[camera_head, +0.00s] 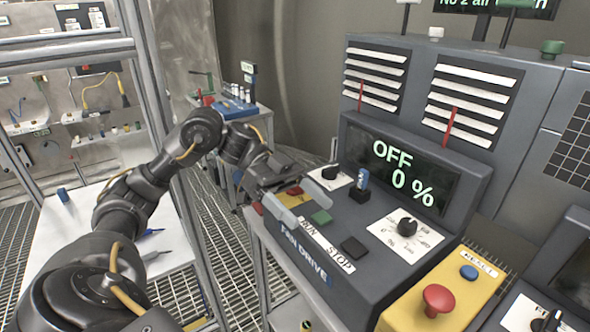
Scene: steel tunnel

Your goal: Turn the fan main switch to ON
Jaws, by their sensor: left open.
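The fan drive console (360,262) is a dark grey sloped panel marked FAN DRIVE, with RUN and STOP labels. Its display (403,166) reads OFF and 0 %. I cannot read which knob is the main switch. My left gripper (308,203) is open and empty over the panel's left end, left of the black rotary knob. My right gripper is out of view.
A green button (321,217) and a black button (354,247) lie on the panel near the gripper. A yellow box (448,293) with a red mushroom button (438,299) stands to the right. A metal frame and white bench (85,230) flank my left arm.

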